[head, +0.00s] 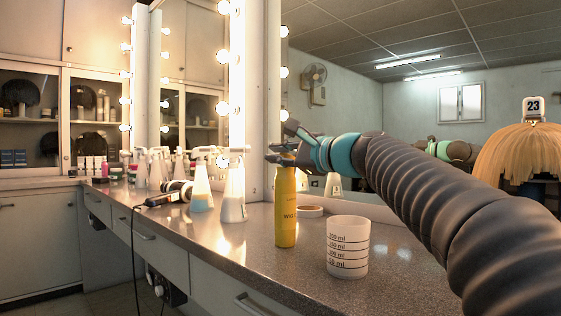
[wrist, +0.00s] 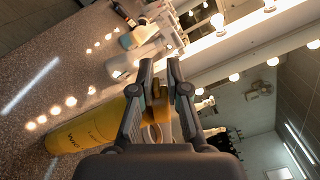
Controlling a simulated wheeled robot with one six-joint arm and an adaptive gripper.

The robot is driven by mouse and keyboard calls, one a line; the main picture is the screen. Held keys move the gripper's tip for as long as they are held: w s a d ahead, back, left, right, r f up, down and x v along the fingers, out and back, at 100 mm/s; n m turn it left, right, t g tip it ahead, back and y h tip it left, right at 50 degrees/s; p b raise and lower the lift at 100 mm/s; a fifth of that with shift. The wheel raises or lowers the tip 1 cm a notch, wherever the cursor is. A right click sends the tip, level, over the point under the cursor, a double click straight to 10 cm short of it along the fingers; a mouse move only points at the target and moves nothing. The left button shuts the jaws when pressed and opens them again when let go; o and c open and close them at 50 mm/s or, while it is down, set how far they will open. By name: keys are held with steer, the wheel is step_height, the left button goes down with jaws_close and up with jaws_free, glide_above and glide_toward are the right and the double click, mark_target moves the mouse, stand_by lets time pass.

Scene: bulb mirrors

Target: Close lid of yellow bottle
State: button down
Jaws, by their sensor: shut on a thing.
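My gripper (head: 281,155) is at the top of the bottle, reaching in from the right. In the wrist view my gripper (wrist: 160,70) has its fingers close together around a small yellow part at the bottle's top, which looks like the lid (wrist: 157,108). The fingers hide much of this part, so I cannot tell whether the lid is fully seated.
A white measuring cup (head: 348,247) stands right of the bottle. A tape roll (head: 310,211) lies behind it. White spray bottles (head: 233,190) and a black corded tool (head: 160,199) are to the left. Lit mirrors line the back; the counter's front right is clear.

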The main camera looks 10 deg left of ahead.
steer(key=shift+a+f+n+b, duration=0.1)
steer(key=shift+f+n+b, duration=0.3)
steer(key=shift+n, duration=0.1)
steer(key=c, duration=1.3)
jaws_free()
steer(key=shift+r, duration=0.1)
steer(key=shift+s, duration=0.1)
steer(key=v, duration=1.2)
